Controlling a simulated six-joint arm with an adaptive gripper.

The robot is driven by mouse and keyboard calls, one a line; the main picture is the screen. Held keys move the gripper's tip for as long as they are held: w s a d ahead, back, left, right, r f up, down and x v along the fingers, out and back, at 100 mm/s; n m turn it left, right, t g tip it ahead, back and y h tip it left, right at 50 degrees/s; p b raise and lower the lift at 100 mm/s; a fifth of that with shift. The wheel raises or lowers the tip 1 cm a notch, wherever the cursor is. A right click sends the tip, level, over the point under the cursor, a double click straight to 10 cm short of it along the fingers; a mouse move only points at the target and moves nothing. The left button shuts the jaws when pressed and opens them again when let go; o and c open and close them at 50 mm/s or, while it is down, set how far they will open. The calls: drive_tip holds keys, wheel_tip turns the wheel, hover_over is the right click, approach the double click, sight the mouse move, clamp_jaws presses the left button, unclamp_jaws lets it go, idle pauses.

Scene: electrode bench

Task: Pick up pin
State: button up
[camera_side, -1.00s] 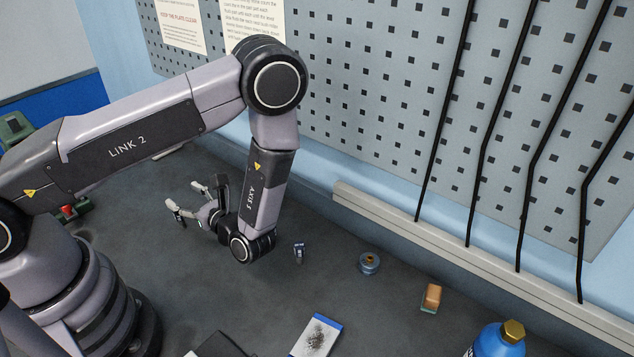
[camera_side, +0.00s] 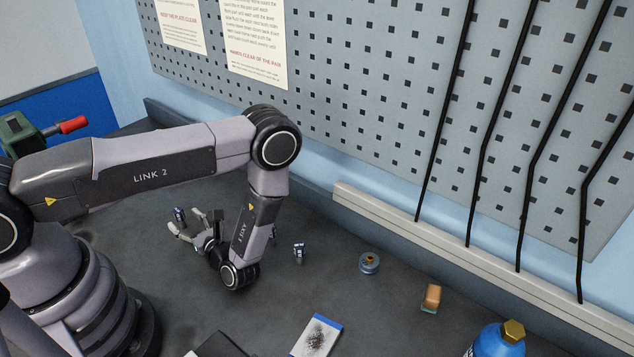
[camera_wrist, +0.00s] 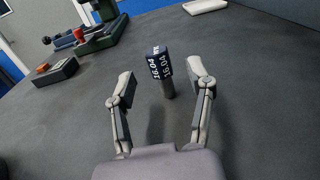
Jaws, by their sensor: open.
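A pin with a dark blue head marked 16.04 and a grey shank (camera_wrist: 168,88) stands upright on the bench in the wrist view. It shows ahead of my gripper (camera_wrist: 166,82), in the gap between the two fingers. My gripper is open and empty, with a finger on each side of the pin and no visible contact. In the side view, a small dark blue-headed piece (camera_side: 179,214), which looks like the same pin, shows by the fingertips of my gripper (camera_side: 185,222). Whether the fingertips reach past the pin cannot be told.
A similar small upright piece (camera_side: 299,252) stands right of my wrist. A green vise-like tool (camera_wrist: 100,38) and a small box (camera_wrist: 56,72) lie at the wrist view's upper left.

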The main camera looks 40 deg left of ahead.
sight(182, 217)
drive_tip(key=a, duration=0.3)
drive_tip(key=shift+w+a, duration=0.1)
drive_tip(key=shift+a, duration=0.05)
drive_tip(key=shift+c, duration=0.3)
clamp_jaws()
